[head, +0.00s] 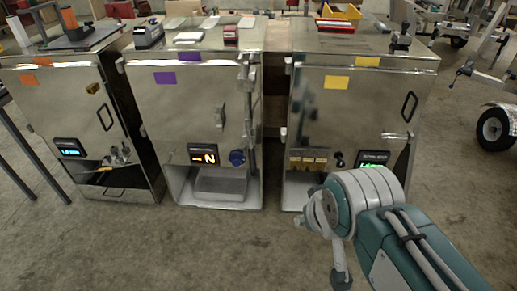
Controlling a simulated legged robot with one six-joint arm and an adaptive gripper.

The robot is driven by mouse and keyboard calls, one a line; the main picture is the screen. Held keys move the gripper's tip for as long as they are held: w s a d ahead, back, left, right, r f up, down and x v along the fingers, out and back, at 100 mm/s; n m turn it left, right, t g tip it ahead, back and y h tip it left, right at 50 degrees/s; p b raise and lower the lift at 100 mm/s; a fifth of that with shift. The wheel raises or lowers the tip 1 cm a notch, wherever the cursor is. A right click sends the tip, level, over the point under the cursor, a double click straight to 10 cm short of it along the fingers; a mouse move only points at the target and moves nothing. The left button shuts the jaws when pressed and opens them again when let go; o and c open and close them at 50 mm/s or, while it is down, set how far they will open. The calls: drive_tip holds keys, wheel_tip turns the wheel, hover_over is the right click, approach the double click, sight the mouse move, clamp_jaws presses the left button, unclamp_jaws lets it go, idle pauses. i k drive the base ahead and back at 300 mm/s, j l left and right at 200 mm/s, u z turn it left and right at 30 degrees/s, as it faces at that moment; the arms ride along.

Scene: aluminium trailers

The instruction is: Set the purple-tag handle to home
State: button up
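The purple-tag cabinet (150,110) is the middle one of three metal cabinets, with purple tags (164,78) on its front and upper edge. A metal door handle (220,116) sits on its front, right of centre. A tall bar mechanism (246,85) runs down its right edge. Low on the front are a lit display (204,155) showing an N-like sign and a blue knob (237,157). I cannot tell which part is the task's handle. My gripper (340,278) hangs at the lower right, apart from the cabinets; its fingers are too unclear to tell their state.
An orange-tag cabinet (60,105) stands left and a yellow-tag cabinet (345,110) right. A grey bin (219,190) sits in the middle cabinet's lower opening. My arm covers part of the right cabinet's base. The concrete floor (180,245) in front is clear. A trailer wheel (493,131) is far right.

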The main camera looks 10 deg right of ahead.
sight(248, 122)
drive_tip(key=i+j, duration=0.2)
drive_tip(key=i, duration=0.15)
drive_tip(key=i+j, duration=0.2)
drive_tip(key=i, duration=0.2)
drive_tip(key=i+j, duration=0.2)
drive_tip(key=i, duration=0.15)
